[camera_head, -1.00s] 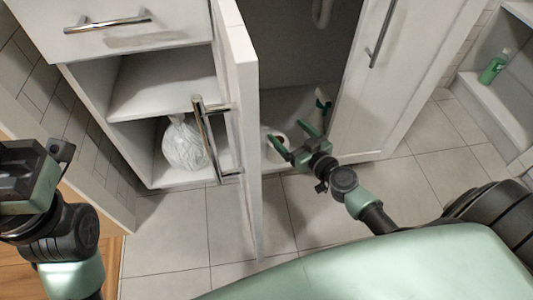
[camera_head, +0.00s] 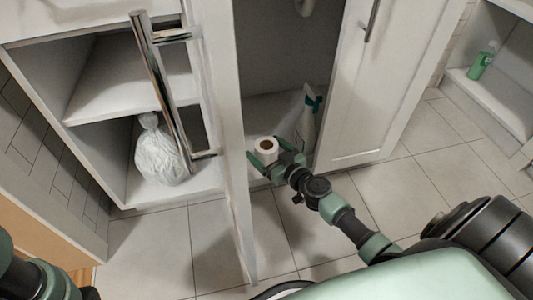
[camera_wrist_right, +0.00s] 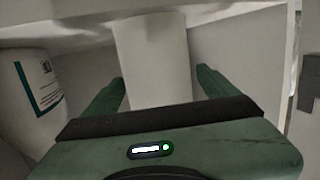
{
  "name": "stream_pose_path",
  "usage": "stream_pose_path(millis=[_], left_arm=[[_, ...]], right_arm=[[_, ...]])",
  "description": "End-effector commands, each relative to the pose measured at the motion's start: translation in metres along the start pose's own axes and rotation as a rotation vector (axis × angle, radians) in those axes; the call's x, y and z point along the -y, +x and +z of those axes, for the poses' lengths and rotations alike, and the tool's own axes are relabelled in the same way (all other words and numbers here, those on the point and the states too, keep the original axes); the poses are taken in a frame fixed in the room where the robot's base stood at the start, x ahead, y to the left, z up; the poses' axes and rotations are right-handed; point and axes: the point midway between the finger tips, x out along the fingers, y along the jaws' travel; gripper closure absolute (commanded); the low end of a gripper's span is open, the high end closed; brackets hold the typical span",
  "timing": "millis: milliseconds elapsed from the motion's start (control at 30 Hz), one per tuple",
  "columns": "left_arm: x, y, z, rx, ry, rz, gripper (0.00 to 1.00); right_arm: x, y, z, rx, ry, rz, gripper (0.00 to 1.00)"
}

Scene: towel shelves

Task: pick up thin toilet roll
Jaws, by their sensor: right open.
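The white toilet roll (camera_head: 266,145) stands upright on the floor of the open cabinet, its brown core showing on top. It also shows in the wrist view as a white cylinder (camera_wrist_right: 153,60). My right gripper (camera_head: 275,153) is open at the roll, with one finger to each side of it. In the wrist view the roll lies across the gap between the fingertips (camera_wrist_right: 160,76); I cannot tell whether either finger touches it. My left arm shows only in part at the lower left corner, with its gripper out of view.
A white bottle with a green top (camera_head: 309,115) stands right of the roll. The open cabinet door (camera_head: 226,150) is close to the left of my right gripper. A white bag (camera_head: 160,155) sits in the left compartment. A green bottle (camera_head: 482,62) stands on the right shelf.

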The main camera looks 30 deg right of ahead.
Motion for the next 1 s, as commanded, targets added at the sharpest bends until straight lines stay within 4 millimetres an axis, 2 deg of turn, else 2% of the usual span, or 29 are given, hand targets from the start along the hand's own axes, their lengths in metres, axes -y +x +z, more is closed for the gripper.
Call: stream_pose_path(millis=[100,200,433,467,600,700,1000], left_arm=[[0.0,-0.001,0.0,0.0,0.0,0.0,0.64],[0.0,-0.001,0.0,0.0,0.0,0.0,0.64],[0.0,-0.001,0.0,-0.001,0.0,0.001,0.64],[0.0,-0.001,0.0,-0.001,0.0,0.001,0.64],[0.0,-0.001,0.0,-0.001,0.0,0.001,0.64],[0.0,-0.001,0.0,-0.001,0.0,0.001,0.64],[0.0,0.002,0.001,0.0,0.0,0.001,0.64]], right_arm=[[-0.001,0.018,-0.001,-0.001,0.001,0.0,0.12],[-0.001,0.025,-0.001,0.0,-0.001,0.0,0.12],[0.0,0.026,0.0,0.001,0.0,0.0,0.12],[0.0,0.026,0.0,0.001,0.0,0.0,0.18],[-0.001,0.026,0.0,0.001,0.0,0.0,0.57],[-0.001,0.026,-0.001,0.0,0.0,0.0,0.81],[-0.001,0.025,-0.004,0.0,-0.001,0.0,0.81]])
